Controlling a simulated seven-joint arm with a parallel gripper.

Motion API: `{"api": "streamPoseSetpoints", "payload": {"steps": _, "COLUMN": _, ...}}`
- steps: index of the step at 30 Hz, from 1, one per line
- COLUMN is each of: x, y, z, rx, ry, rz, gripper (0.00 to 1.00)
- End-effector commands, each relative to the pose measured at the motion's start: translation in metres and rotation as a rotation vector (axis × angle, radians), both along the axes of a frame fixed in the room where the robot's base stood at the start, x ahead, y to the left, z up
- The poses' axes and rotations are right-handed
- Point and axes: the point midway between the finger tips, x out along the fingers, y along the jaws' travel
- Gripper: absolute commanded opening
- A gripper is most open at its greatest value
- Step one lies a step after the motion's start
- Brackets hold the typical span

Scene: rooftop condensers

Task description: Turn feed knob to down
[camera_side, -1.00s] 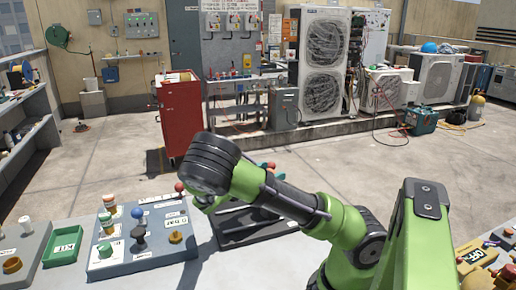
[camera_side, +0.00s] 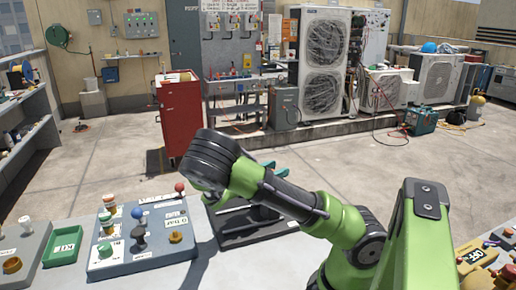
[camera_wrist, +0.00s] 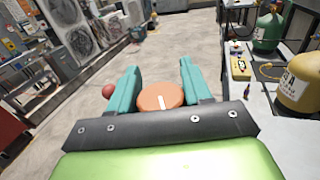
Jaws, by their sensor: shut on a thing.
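A round orange knob (camera_wrist: 160,97) with a white line on its face sits between the two teal fingers of my gripper (camera_wrist: 158,84) in the wrist view. The fingers are shut on its sides, and the white line runs nearly up and down in that picture. I cannot read a label for this knob.
A grey-blue panel (camera_side: 120,266) with several buttons, a red-balled lever (camera_side: 180,187) and an amber knob (camera_side: 176,237) lies left of my arm. A green tray (camera_side: 64,246) is beside it. A dark tray (camera_side: 232,239) lies under the arm. A red cabinet (camera_side: 180,120) stands behind.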

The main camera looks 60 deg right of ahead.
Motion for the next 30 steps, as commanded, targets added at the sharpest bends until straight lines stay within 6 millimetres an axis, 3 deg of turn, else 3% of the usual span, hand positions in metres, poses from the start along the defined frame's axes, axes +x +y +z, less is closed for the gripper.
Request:
{"api": "streamPoseSetpoints", "payload": {"steps": 11, "x": -0.0013, "y": 0.0013, "z": -0.0003, "rx": -0.002, "ry": -0.001, "rz": -0.131, "gripper": 0.18}}
{"api": "streamPoseSetpoints", "payload": {"steps": 30, "x": -0.0088, "y": 0.0094, "z": -0.0013, "rx": 0.001, "ry": -0.001, "rz": -0.709, "gripper": 0.18}}
